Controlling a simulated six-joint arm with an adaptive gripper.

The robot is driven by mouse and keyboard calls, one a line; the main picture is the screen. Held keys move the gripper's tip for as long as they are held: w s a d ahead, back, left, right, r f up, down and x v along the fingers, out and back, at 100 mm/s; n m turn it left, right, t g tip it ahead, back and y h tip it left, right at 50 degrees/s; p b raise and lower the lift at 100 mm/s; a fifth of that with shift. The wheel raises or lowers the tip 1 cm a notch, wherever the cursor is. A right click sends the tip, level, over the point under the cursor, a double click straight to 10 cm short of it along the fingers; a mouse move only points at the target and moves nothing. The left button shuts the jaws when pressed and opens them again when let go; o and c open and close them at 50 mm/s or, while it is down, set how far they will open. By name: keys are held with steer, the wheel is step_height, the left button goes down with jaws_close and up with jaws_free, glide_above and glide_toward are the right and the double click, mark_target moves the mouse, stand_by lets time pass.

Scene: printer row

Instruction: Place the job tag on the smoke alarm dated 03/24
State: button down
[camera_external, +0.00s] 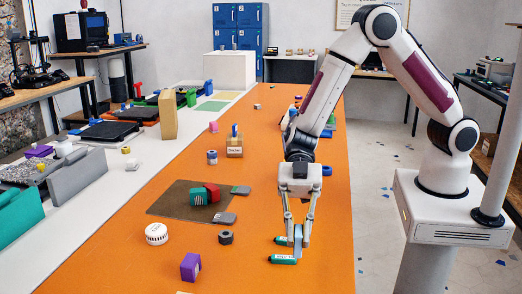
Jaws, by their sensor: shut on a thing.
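My gripper (298,246) points down at the near right part of the orange table (300,180). It is shut on a small grey piece (298,236) low between its fingers; I cannot tell whether this is the job tag. Two dark green cylinders with white labels lie right by the fingers: the nearer one (282,259) and one just behind it (281,240). A round white smoke alarm (156,233) lies at the near left of the table, well apart from my gripper. Its marking is too small to read.
A brown mat (166,205) holds a teal and a red piece (205,194). A dark hex nut (225,238) and a purple block (190,266) lie between the alarm and my gripper. A small cardboard box (234,149) stands farther back. The near middle of the table has bare room.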

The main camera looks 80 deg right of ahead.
steer(key=w+a+r+m+t, duration=0.1)
steer(key=w+a+m+t, duration=0.2)
steer(key=w, duration=0.9)
step_height(320, 180, up, 4)
steer(key=m+t+h, duration=0.9)
steer(key=m+t, duration=0.2)
steer(key=m, duration=0.1)
glide_above(155, 227)
steer(key=shift+s+f, duration=0.1)
steer(key=shift+f, duration=0.1)
steer(key=shift+f, duration=0.1)
steer(key=shift+f, duration=3)
steer(key=shift+f, duration=0.15)
steer(key=shift+f, duration=1.75)
